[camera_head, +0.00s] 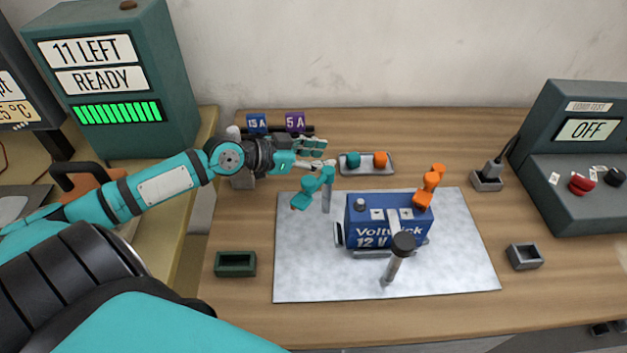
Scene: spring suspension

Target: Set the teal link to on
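The teal link (314,190) is at a grey post (327,200) on the pale mat, left of the blue battery (372,225). It is tilted, its lower end hanging to the left, apart from the battery. My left gripper (326,155) is just above and behind the link's upper end. Its fingers look spread with nothing between them; whether one touches the link I cannot tell. An orange link (429,187) stands at the battery's right end. My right gripper is not in view.
A dark-topped post (399,255) stands before the battery. A tray (367,169) with teal and orange caps lies behind it. Fuse blocks marked 15 A and 5 A (294,123) stand behind my gripper. The tester (585,130) at right reads OFF. The mat's front left is clear.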

